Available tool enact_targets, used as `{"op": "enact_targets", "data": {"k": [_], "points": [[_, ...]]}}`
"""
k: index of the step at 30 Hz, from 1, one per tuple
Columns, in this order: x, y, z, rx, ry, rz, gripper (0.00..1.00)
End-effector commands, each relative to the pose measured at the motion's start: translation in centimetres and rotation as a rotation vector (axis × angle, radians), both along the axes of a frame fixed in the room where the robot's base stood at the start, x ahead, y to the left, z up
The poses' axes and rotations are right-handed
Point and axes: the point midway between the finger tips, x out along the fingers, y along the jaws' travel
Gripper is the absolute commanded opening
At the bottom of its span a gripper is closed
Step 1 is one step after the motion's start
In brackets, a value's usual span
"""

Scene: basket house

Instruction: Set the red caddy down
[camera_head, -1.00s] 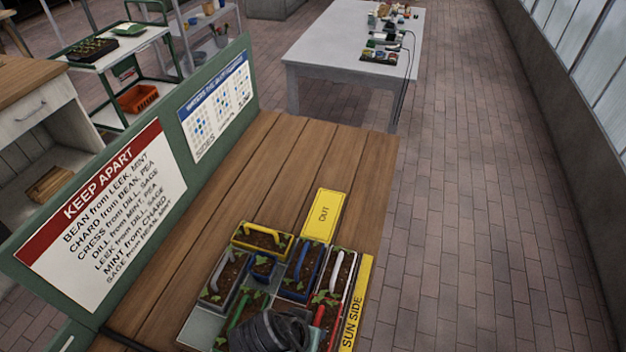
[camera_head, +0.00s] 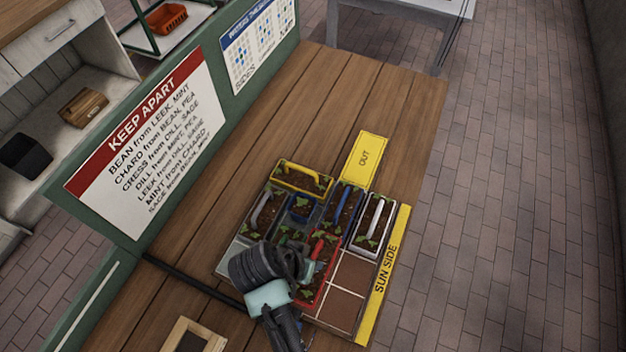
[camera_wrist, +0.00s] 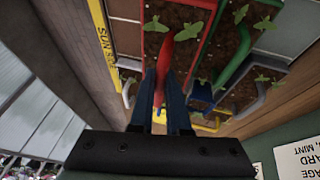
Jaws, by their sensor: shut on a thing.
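The red caddy (camera_head: 318,275) holds soil and seedlings. It is at the tray (camera_head: 338,322), below the blue-handled caddy (camera_head: 342,208) and to the left of bare cells. My gripper (camera_head: 308,268) is shut on its red handle. The wrist view shows the red handle (camera_wrist: 174,52) between my two fingers (camera_wrist: 166,112). Whether the caddy's base rests on the tray floor or hovers just above it cannot be told. My wrist hides part of the tray's lower left and the green-handled caddy (camera_wrist: 222,72).
Yellow (camera_head: 300,178), grey (camera_head: 262,215) and white (camera_head: 375,225) caddies crowd the tray's upper part. Bare cells (camera_head: 347,290) lie right of the red caddy. The yellow OUT pad (camera_head: 365,158) is empty. A green sign board (camera_head: 150,140) stands left; a wooden frame (camera_head: 198,337) lies in front.

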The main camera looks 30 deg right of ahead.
Motion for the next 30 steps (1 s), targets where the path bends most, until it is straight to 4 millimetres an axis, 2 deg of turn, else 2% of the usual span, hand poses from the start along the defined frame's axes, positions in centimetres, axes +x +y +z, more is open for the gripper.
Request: {"op": "enact_targets", "data": {"k": [15, 27, 28, 30], "points": [[0.0, -0.1, -6.0, 0.000, 0.000, -0.002, 0.00], [0.0, -0.1, -6.5, -0.001, -0.003, -0.002, 0.00], [0.0, 0.0, -6.6, 0.000, -0.002, -0.001, 0.16], [0.0, 0.0, -6.5, 0.001, -0.002, -0.001, 0.29]]}}
